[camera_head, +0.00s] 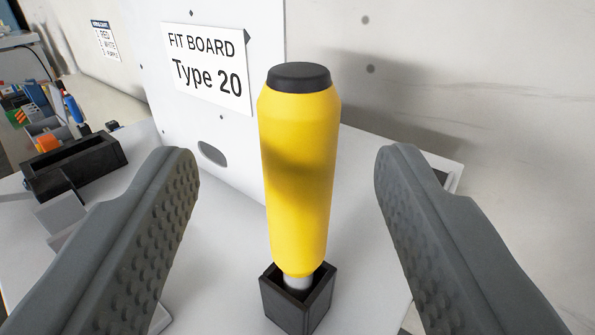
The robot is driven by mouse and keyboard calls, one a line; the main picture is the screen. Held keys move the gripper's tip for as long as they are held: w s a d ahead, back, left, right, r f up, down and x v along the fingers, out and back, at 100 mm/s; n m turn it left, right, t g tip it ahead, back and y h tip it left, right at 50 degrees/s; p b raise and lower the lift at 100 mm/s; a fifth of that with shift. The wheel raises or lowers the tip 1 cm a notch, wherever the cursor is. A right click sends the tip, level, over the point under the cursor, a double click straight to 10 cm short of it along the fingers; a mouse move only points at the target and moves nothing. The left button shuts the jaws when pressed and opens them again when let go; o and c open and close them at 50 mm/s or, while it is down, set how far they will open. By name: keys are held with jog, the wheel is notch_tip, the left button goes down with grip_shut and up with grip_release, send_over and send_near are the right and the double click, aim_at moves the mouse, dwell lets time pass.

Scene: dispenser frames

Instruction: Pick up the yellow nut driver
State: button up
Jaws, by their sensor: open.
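The yellow nut driver (297,180) stands upright in the middle of the view, with a thick yellow handle and a black cap on top. Its silver shaft goes down into a small black square holder (288,305), and its lower end is hidden in there. My gripper (285,165) is open and empty, with one grey ridged finger on each side of the handle. There is a clear gap between each finger and the handle, and neither touches it.
A white board (215,25) marked "FIT BOARD Type 20" stands behind the driver. A black bin (75,168) is at the left, with several coloured tools behind it. A pale wall (480,90) is at the right. The white surface around the holder is mostly clear.

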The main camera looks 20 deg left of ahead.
aim_at(300, 150)
jog(key=shift+d+x, duration=0.15)
jog(key=shift+x, duration=1.3)
jog(key=shift+d+x, duration=0.1)
jog(key=shift+x, duration=1.3)
jog(key=shift+f, duration=0.1)
grip_shut()
